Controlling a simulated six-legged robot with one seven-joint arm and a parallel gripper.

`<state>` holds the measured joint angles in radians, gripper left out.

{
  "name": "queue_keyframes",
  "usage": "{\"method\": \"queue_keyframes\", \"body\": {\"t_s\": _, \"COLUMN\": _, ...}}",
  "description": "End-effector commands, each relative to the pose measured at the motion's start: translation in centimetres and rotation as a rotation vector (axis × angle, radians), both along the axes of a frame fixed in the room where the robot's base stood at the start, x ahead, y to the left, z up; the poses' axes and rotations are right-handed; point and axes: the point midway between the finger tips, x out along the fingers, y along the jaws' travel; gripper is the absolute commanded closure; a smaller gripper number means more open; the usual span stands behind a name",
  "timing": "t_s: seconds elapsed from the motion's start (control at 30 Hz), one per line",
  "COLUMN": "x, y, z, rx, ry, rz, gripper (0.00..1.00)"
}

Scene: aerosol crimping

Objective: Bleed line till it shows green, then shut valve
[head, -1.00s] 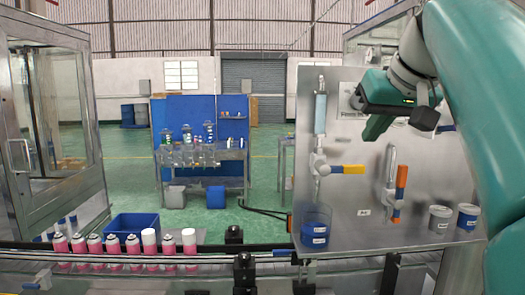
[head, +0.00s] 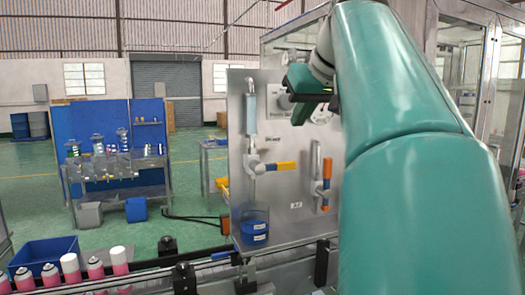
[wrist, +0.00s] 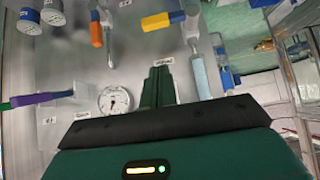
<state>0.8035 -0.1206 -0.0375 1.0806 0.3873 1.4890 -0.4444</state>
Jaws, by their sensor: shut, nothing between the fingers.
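The steel panel (head: 300,225) carries a pale blue sight tube (head: 250,113). Below it is a valve with a yellow handle (head: 283,167) lying level. To its right, a valve with an orange handle (head: 327,169) stands upright. A beaker (head: 253,226) with blue contents sits under the tube. My gripper (head: 299,112) is shut and empty in front of the upper panel, right of the tube. In the wrist view, its green fingers (wrist: 158,85) are together, between a round dial gauge (wrist: 115,100) and the sight tube (wrist: 200,75). I see no green in the tube.
A purple handle (wrist: 40,98) shows at left in the wrist view, with small pots (wrist: 42,14) at upper left. A conveyor with pink-and-white cans (head: 95,268) and a blue bin (head: 42,254) lie left of the panel. My arm hides the panel's right side.

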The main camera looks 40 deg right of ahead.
Motion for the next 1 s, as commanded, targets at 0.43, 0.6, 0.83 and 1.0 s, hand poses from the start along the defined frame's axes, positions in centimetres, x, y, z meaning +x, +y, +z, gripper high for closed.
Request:
{"method": "queue_keyframes", "body": {"t_s": 0.43, "x": 3.7, "y": -0.8, "z": -6.2, "rx": 0.000, "ry": 0.001, "rz": -0.003, "gripper": 1.00}}
{"method": "queue_keyframes", "body": {"t_s": 0.6, "x": 3.7, "y": -0.7, "z": -7.6, "rx": 0.000, "ry": -0.001, "rz": -0.003, "gripper": 1.00}}
{"method": "queue_keyframes", "body": {"t_s": 0.83, "x": 3.8, "y": -0.7, "z": -7.8, "rx": -0.001, "ry": -0.001, "rz": -0.002, "gripper": 1.00}}
{"method": "queue_keyframes", "body": {"t_s": 1.0, "x": 3.8, "y": -0.7, "z": -7.8, "rx": -0.001, "ry": -0.001, "rz": -0.002, "gripper": 1.00}}
